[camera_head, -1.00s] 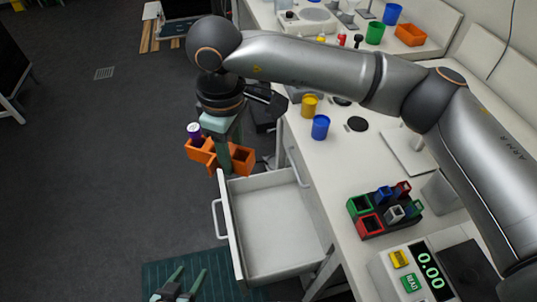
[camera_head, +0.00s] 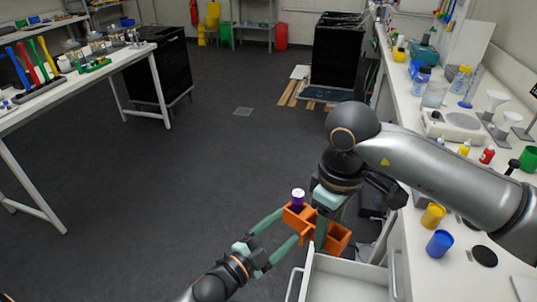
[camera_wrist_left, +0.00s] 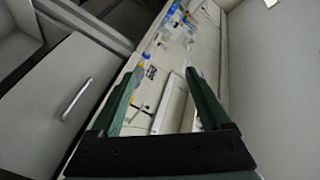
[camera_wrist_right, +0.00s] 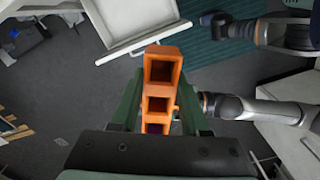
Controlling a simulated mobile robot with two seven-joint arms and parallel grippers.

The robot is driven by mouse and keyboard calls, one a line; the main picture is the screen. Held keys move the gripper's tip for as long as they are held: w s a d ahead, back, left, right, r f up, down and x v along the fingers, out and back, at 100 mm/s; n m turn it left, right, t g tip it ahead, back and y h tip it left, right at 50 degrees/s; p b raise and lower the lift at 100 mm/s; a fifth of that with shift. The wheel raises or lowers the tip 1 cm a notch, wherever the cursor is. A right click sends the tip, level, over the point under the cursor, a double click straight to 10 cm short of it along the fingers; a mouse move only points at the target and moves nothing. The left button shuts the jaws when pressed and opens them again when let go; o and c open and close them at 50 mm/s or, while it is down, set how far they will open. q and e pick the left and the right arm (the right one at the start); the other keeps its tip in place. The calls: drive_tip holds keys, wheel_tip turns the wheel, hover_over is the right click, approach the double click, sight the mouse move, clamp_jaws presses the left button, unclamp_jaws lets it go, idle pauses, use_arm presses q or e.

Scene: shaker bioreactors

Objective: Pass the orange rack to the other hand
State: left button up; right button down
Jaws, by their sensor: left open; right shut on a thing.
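The orange rack (camera_head: 337,238) is held in the air near the counter's left end, with a purple vial with a white top (camera_head: 298,195) standing in its left part. My right gripper (camera_head: 321,232) reaches down from above and is shut on the rack's middle. In the right wrist view the rack (camera_wrist_right: 155,105) lies between the fingers, its square compartments in a row. My left gripper (camera_head: 290,224) is open, its fingers pointing at the rack's left end; contact cannot be told. In the left wrist view the open fingers (camera_wrist_left: 160,75) show no rack between them.
An open white drawer (camera_head: 345,284) is just below the rack. The counter (camera_head: 418,262) at right holds a yellow cup (camera_head: 433,216), a blue cup (camera_head: 440,243) and bottles. A bench (camera_head: 95,80) stands far left. The floor between is clear.

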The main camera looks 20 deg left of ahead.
use_arm(q)
drive_tip(key=w+d+r+m+g+h, duration=0.1)
drive_tip(key=w+d+r+m+h, duration=0.1)
drive_tip(key=r+m+h, duration=0.65)
drive_tip(key=w+d+r+m+g+h, duration=0.1)
drive_tip(key=w+r+m+h, duration=0.25)
drive_tip(key=r+m, duration=0.85)
drive_tip(key=s+r+m+g+h, duration=0.1)
drive_tip(key=s+r+m+g, duration=0.2)
drive_tip(key=r+m+g, duration=0.65)
drive_tip(key=s+r+m+g+h, duration=0.1)
drive_tip(key=s+r+m+g, duration=0.3)
drive_tip(key=m, duration=1)
drive_tip(key=g+y, duration=0.5)
drive_tip(key=y, duration=0.7)
approach(300, 210)
drive_tip(key=shift+t, duration=0.35)
drive_tip(key=x, duration=1)
drive_tip(key=shift+f, duration=0.25)
drive_tip(key=shift+a, duration=0.1)
drive_tip(key=shift+c, duration=0.2)
